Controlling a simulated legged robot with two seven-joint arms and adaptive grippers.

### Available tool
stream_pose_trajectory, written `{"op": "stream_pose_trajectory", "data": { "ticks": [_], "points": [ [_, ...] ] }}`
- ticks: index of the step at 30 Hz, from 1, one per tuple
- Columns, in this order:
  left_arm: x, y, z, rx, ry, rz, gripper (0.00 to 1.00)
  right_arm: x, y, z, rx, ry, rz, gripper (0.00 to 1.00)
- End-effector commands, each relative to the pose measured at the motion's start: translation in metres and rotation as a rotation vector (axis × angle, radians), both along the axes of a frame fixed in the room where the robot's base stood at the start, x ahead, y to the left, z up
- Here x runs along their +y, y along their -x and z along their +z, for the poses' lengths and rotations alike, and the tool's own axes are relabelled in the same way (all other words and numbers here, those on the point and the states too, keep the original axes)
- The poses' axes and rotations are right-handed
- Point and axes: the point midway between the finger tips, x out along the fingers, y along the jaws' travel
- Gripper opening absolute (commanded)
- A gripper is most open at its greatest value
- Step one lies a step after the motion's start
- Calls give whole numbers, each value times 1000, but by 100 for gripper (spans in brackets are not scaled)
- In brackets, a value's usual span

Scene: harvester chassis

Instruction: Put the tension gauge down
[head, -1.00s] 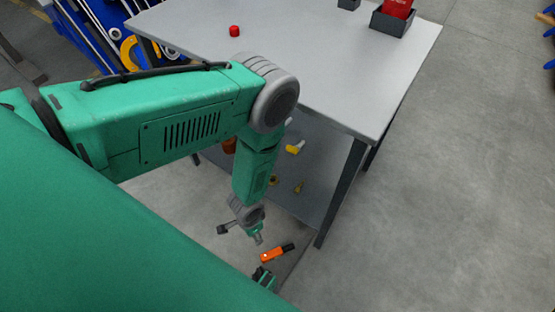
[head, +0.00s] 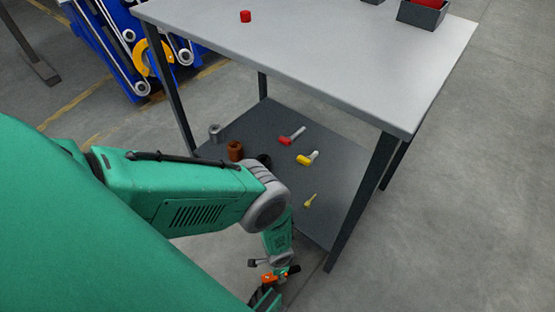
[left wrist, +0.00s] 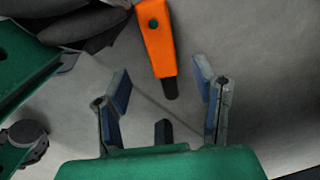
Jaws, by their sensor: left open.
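The tension gauge seems to be the orange tool with a black end (head: 270,278), low in the head view beside the shelf's near edge. It also shows in the left wrist view (left wrist: 158,40), its black end pointing between my left fingers. My left gripper (left wrist: 161,82) is open, its two fingers apart on either side of that end, with no visible contact. Dark grey and green parts, apparently my right gripper (head: 264,298), lie close to the gauge's other end. Whether they grip it is hidden.
A grey-topped table (head: 310,50) has a dark lower shelf (head: 260,130) holding a red-headed tool (head: 290,136), a yellow-headed tool (head: 307,159), a small yellow tool (head: 310,200) and a brown cup (head: 235,151). A table leg (head: 360,205) stands right of my left gripper.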

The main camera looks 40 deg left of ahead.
Motion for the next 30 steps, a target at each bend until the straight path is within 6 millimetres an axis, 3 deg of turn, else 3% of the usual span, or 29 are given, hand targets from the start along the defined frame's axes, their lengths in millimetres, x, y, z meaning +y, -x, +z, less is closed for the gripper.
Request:
{"op": "stream_pose_trajectory", "data": {
  "ticks": [5,13,23,24,28,30],
  "points": [
    [0,0,-13,-1,1,1,53,0,0,-9,-1,0,0,97],
    [2,-1,-52,-1,1,3,53,0,0,-36,0,0,0,97],
    [2,-1,-56,0,0,1,53,0,0,-38,-1,0,0,97],
    [2,-1,-55,0,0,1,46,0,0,-38,-1,0,0,97],
    [2,-1,-55,0,0,1,1,0,0,-38,-1,0,0,97],
    [2,-1,-55,0,0,1,0,0,0,-38,-1,0,0,97]
  ]
}}
